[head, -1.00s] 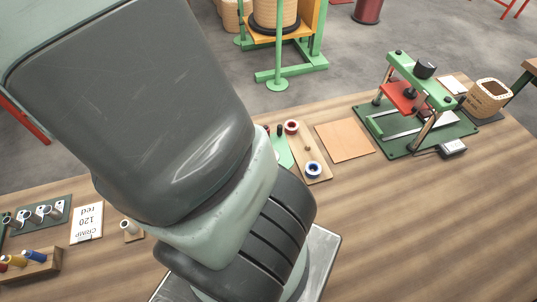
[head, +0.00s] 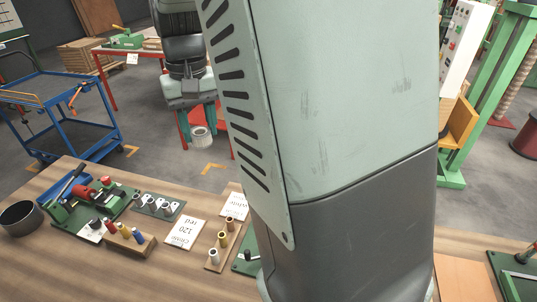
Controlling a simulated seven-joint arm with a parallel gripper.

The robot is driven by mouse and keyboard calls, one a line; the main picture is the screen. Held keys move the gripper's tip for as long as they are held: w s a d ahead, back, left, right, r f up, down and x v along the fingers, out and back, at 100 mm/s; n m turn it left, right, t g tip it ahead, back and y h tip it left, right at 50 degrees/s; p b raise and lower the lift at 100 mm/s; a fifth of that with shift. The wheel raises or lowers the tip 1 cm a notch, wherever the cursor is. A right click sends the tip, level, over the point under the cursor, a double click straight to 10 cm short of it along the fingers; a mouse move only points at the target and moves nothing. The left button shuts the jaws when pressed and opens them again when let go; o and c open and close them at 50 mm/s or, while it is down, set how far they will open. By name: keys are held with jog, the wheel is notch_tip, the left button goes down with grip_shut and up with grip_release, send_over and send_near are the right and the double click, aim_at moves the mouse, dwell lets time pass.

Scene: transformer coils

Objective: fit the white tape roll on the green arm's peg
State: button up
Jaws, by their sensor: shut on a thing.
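My gripper (head: 198,122) is at the top centre-left of the head view, beyond the far edge of the table. Its fingers are shut on the white tape roll (head: 201,138), which hangs below them over the floor. The roll looks small and pale at this distance, and its hole is hard to make out. A green piece with a dark upright part (head: 246,262) shows at the table's front centre, partly hidden by my arm. I cannot tell whether it is the green arm with the peg.
The wooden table (head: 130,275) holds a green fixture with red parts (head: 88,200), a black bowl (head: 20,217), a spool rack (head: 158,206), a bobbin block (head: 130,240) and white cards (head: 185,233). A blue cart (head: 60,115) stands behind. My arm blocks the centre right.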

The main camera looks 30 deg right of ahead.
jog(key=s+d+f, duration=0.4)
jog(key=d, duration=0.6)
jog(key=s+d+f, duration=0.5)
jog(key=d, duration=0.4)
jog(key=s+d+f, duration=0.3)
jog(key=s, duration=0.4)
jog(key=s+d+f, duration=0.3)
jog(key=s, duration=0.4)
jog(key=s+d+f, duration=0.3)
jog(key=s, duration=0.4)
jog(key=shift+w+f, duration=0.15)
jog(key=shift+f, duration=2.4)
jog(key=shift+f, duration=0.55)
jog(key=shift+f, duration=0.35)
jog(key=shift+f, duration=0.15)
jog(key=shift+f, duration=0.4)
